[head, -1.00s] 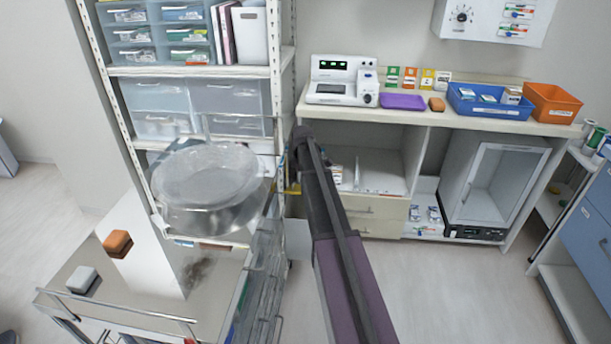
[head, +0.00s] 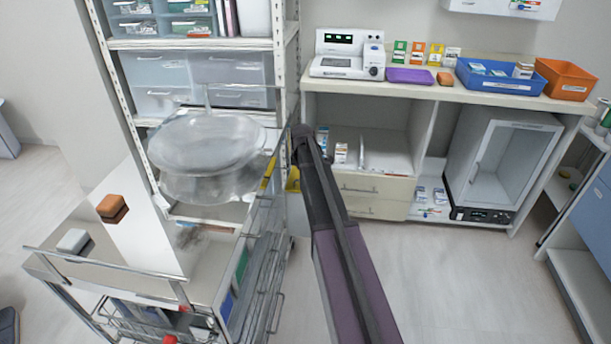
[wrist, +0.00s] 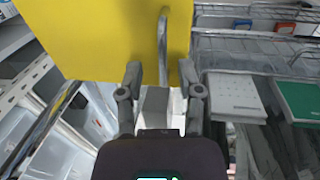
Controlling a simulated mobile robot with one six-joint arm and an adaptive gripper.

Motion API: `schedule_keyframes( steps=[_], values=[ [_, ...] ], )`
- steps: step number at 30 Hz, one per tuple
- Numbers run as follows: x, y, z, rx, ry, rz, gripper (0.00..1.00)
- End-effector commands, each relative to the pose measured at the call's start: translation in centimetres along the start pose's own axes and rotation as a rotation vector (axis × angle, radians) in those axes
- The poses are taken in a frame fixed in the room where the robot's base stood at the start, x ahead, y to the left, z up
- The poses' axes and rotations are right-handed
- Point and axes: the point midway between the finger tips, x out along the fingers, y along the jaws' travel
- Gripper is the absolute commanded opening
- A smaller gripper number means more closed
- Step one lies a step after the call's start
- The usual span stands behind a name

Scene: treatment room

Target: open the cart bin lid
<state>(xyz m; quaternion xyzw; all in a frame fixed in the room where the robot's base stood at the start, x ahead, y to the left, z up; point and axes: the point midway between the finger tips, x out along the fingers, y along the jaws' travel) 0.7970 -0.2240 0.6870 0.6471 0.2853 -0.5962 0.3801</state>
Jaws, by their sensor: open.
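A flat yellow panel (wrist: 95,35), which looks like the cart bin lid, fills the upper left and middle of the wrist view. A slim grey upright handle (wrist: 163,45) stands in front of it. My gripper (wrist: 160,78) is open, its two fingers either side of the handle's line. I cannot tell whether they touch the handle or panel. In the head view a small part of the yellow bin (head: 293,181) shows beside the cart's far right end, partly hidden by my arm. My gripper's fingers are not clear in that view.
The metal cart (head: 205,262) bears a clear round dome (head: 207,145), an orange block (head: 112,207) and a white-topped block (head: 73,241). Its wire side (wrist: 240,60) is close on the right in the wrist view. Shelving stands behind; open floor (head: 455,280) lies right.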

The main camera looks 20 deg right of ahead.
Motion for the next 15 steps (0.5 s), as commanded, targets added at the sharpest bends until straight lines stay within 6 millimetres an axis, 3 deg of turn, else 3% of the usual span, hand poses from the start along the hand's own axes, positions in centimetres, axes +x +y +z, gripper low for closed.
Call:
schedule_keyframes(
  steps=[5,15],
  values=[
    [0.9,-0.6,0.1,0.000,-0.001,0.044,0.47],
    [-1.6,-0.4,0.1,0.001,0.000,0.045,0.47]
  ],
)
